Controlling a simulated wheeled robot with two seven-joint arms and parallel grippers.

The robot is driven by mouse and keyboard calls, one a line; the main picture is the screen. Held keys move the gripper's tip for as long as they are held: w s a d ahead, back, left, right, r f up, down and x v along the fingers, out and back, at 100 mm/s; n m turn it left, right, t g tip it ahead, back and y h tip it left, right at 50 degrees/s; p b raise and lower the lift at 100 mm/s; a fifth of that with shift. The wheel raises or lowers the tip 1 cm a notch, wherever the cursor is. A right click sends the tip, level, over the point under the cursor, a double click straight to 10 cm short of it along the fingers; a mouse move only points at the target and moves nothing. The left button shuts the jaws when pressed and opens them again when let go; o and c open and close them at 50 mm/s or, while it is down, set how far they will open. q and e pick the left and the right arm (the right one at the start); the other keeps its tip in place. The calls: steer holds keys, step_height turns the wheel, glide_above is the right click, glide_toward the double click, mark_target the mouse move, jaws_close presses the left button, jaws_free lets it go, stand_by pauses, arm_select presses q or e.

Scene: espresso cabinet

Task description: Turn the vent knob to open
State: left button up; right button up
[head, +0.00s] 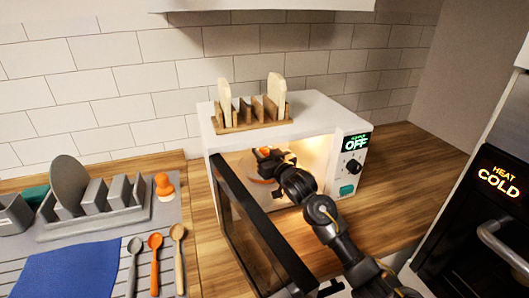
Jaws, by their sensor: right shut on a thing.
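A white cabinet like a microwave (315,115) stands on the wooden counter with its dark door (240,220) swung open toward me. My right arm reaches through the opening, and my right gripper (268,157) is inside the lit cavity. It is shut on a small orange piece (264,151), mostly hidden by the fingers. I cannot tell for certain that this is the vent knob or how far it is turned. A black dial (354,167) sits on the front panel, below a green display (356,143) reading OFF. My left gripper is not in view.
A wooden rack (250,124) with bread slices stands on the cabinet top. At left are a grey dish rack (95,222), a blue cloth (70,268) and several spoons (155,262). An appliance showing HEAT COLD (498,180) is at right. Bare counter (410,165) lies between.

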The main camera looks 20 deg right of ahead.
steer(key=o, duration=1)
steer(key=shift+c, duration=0.2)
steer(key=b+v, duration=0.1)
steer(key=v, duration=0.9)
steer(key=shift+s+b, duration=0.4)
steer(key=shift+d, duration=0.1)
